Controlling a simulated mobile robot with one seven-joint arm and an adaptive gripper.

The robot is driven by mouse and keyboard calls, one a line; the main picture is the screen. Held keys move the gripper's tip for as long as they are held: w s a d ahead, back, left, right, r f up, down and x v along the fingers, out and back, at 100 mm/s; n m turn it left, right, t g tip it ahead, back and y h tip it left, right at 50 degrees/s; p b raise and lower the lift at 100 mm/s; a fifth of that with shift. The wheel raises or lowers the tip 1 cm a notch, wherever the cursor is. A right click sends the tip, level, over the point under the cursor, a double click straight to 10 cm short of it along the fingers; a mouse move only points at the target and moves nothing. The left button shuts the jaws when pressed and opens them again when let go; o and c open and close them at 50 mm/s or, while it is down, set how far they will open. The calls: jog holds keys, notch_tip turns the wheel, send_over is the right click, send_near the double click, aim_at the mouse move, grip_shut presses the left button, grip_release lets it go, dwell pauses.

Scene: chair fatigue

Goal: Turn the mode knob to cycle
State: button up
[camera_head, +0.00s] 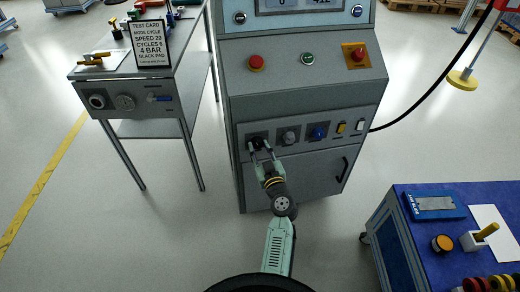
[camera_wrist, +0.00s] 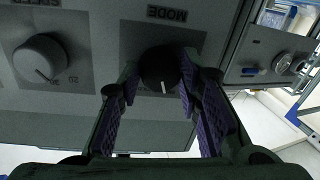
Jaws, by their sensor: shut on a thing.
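The black mode knob (camera_wrist: 160,66) sits on a dark plate under the upside-down label MODE in the wrist view. Its white mark points down in that picture. My gripper (camera_wrist: 158,85) has its purple-padded fingers on both sides of the knob, shut on it. In the head view my gripper (camera_head: 261,148) reaches the left end of the machine's lower control row, and its fingers largely cover the knob (camera_head: 258,139). Any position words around the knob, such as cycle, cannot be read.
A grey speed knob (camera_wrist: 40,58) is beside the mode knob, with a blue knob (camera_head: 318,133) and switches further right. A bench with a test card (camera_head: 150,44) stands left; a blue cart (camera_head: 400,235) stands front right.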

jog(key=m+b, duration=0.3)
jog(key=b, duration=0.1)
jog(key=shift+f+m, duration=0.2)
jog(key=shift+m, duration=0.2)
jog(key=m+b, duration=0.1)
jog(key=m, duration=0.2)
jog(key=shift+a+r+m+t+b, duration=0.1)
jog(key=shift+m+t+b, duration=0.2)
jog(key=shift+b, duration=0.1)
jog(key=m, duration=0.4)
jog(key=shift+a+r+m+h+b, duration=0.1)
jog(key=shift+m+h+b, duration=0.2)
jog(key=shift+m, duration=0.1)
jog(key=shift+m+t, duration=0.4)
jog(key=shift+m, duration=1.7)
jog(key=shift+m+p, duration=0.3)
jog(key=o, duration=1.1)
jog(key=shift+o, duration=0.2)
